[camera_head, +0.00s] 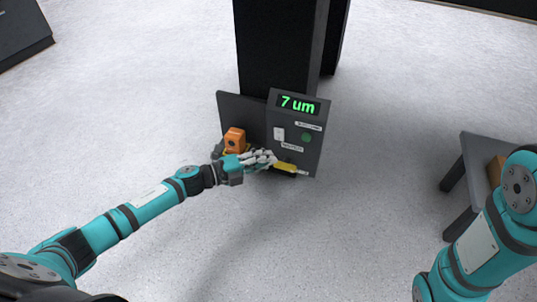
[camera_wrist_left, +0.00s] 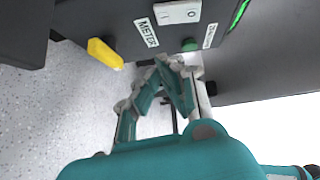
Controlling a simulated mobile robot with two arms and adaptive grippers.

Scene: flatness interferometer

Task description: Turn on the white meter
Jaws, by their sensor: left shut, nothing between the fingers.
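The dark meter panel (camera_head: 313,148) stands at the foot of a black column, its display (camera_head: 298,104) lit green with "7 um". A white rocker switch (camera_head: 279,134) sits on its face. The switch also shows at the top of the left wrist view (camera_wrist_left: 177,12), beside a "METER" label (camera_wrist_left: 146,32). A green button (camera_head: 306,137) is to its right. My left gripper (camera_head: 271,158) is shut and empty in front of the panel's lower part, below the switch. In the wrist view its fingertips (camera_wrist_left: 177,66) appear just below the green button (camera_wrist_left: 189,45); contact cannot be told. My right gripper is out of frame.
A yellow handle (camera_head: 286,167) sticks out low on the panel, close to my left fingertips. An orange block (camera_head: 234,138) stands left of the panel, close to my gripper. A grey table (camera_head: 483,150) with a brown box stands at right. The floor between is clear.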

